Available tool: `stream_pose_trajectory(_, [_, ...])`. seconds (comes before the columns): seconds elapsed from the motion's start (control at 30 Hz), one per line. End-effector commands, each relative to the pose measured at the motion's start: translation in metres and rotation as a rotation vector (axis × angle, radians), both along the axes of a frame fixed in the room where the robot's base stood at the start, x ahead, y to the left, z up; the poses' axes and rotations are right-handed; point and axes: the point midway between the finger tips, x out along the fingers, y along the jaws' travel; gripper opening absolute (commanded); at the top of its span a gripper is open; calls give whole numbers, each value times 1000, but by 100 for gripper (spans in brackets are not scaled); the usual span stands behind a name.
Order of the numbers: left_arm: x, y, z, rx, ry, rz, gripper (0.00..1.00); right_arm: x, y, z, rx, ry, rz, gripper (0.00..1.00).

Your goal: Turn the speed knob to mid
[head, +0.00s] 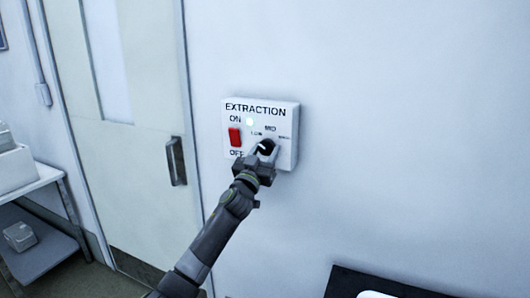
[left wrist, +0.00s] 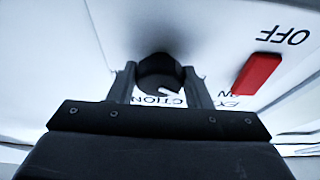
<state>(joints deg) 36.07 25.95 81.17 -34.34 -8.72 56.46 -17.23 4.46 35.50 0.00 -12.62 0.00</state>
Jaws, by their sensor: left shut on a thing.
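A white wall box marked EXTRACTION (head: 288,125) carries a black speed knob (head: 266,146) at its lower right, below the LOW, MID and a third label. My left gripper (head: 262,156) is at the knob. In the left wrist view, its two fingers (left wrist: 160,88) stand on either side of the knob (left wrist: 159,72) and are shut on it. A short white pointer line on the knob slants down and to the right there. I cannot tell which label it meets, as fingers hide part of the panel. My right gripper is not in view.
A red ON/OFF switch (head: 235,137) sits left of the knob, and it also shows in the left wrist view (left wrist: 257,74). A pale round lamp (head: 250,121) is above. A door (head: 140,140) stands to the left. A dark-topped surface (head: 345,281) is at lower right.

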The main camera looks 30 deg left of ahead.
Motion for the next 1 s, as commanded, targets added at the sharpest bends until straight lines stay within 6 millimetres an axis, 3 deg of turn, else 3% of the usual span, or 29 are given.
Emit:
stream_pose_trajectory(0.27, [0, 2, 4, 128, 11, 0, 22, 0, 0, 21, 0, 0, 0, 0])
stream_pose_trajectory(0.7, [0, 6, 9, 528, 36, 1, 22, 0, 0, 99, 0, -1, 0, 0])
stream_pose_trajectory(1.0, [0, 7, 8, 786, 48, 0, 22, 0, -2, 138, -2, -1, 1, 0])
